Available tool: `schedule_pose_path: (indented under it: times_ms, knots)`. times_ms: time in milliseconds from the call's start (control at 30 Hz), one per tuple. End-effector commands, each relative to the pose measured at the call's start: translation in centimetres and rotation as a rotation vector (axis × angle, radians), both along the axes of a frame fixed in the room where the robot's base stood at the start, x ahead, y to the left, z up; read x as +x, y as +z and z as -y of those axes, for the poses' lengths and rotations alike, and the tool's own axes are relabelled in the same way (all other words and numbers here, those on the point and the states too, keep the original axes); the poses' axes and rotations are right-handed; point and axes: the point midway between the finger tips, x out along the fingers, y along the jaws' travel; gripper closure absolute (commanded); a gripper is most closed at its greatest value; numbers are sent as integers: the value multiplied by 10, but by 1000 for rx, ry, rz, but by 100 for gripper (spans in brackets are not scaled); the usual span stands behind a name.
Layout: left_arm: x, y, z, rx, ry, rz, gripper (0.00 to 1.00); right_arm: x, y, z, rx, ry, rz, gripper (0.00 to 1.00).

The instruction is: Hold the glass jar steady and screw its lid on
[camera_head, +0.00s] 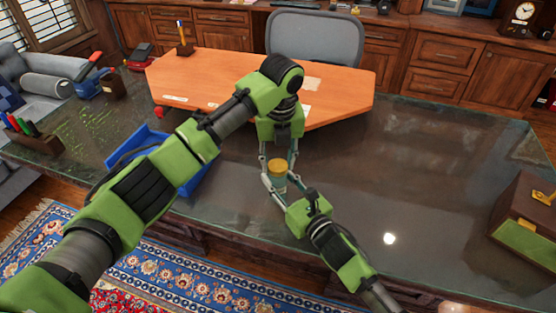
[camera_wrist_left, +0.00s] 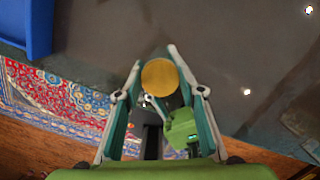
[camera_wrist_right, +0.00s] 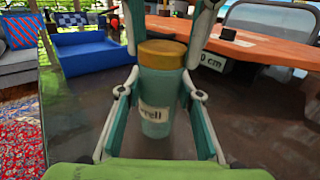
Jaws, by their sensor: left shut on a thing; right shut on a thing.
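The glass jar (camera_wrist_right: 157,90) is teal-tinted and upright, with a pale label on its front. Its round yellow-gold lid (camera_head: 277,166) sits on top of the jar; whether it is threaded on cannot be told. The lid also shows from above in the left wrist view (camera_wrist_left: 160,77). My left gripper (camera_head: 278,166) comes down from above, its fingers shut on either side of the lid. My right gripper (camera_wrist_right: 158,82) is shut around the jar from the front, below the lid; in the head view its fingers reach the jar (camera_head: 278,184).
The jar is over the dark glass-topped desk (camera_head: 420,170). A blue tray (camera_head: 205,182) lies to the left, and an orange wooden tabletop (camera_head: 225,75) is behind. A brown and green box (camera_head: 525,220) stands at the far right. The desk's right middle is clear.

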Motion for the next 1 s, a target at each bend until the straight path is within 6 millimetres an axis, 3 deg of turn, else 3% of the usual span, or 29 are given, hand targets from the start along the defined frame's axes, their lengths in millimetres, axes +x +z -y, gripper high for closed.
schedule_pose_path:
  times_ms: [100, 133, 200, 633, 1000]
  knots:
    - [2, 2, 0, 0, 9, 4, 82, -1, -2, 0, -2, 1, -3, 100]
    - [2, 2, 0, -1, 10, 4, 59, -1, -2, 0, -2, 1, -3, 100]
    - [1, 1, 0, -1, 10, 4, 44, -1, -2, 0, -2, 1, -3, 100]
    - [0, 8, 1, 0, 12, 2, 44, 0, -1, 0, -2, 0, -3, 100]
    - [-8, 80, 3, 0, 10, 5, 44, 0, -1, 0, -1, 0, -2, 100]
